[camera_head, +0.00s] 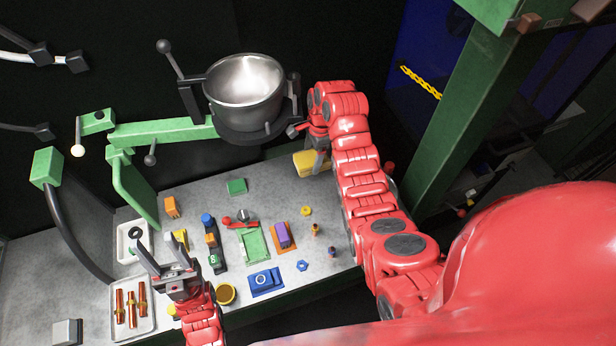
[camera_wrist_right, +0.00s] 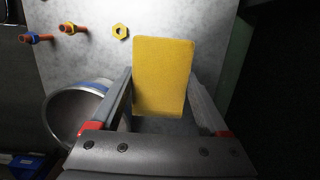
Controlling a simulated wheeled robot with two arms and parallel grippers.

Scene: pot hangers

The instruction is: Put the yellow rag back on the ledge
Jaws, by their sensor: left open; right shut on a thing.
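The yellow rag (camera_head: 307,163) is a flat, thick rectangle at the back right of the grey worktop (camera_head: 290,195). My right gripper (camera_head: 319,158) is shut on it. In the right wrist view the yellow rag (camera_wrist_right: 164,72) sits between the two fingers of the gripper (camera_wrist_right: 162,95) and extends past them, over the grey surface. I cannot tell whether its lower side touches the worktop. My left gripper (camera_head: 160,254) is open and empty above the left part of the worktop. I cannot single out the ledge from the worktop.
A metal pot (camera_head: 243,82) hangs in a holder on a green arm (camera_head: 165,131), left of my right gripper. Small coloured parts, a blue block (camera_head: 265,281) and a white tray of copper pieces (camera_head: 149,321) occupy the worktop. A green post (camera_head: 450,130) stands at right.

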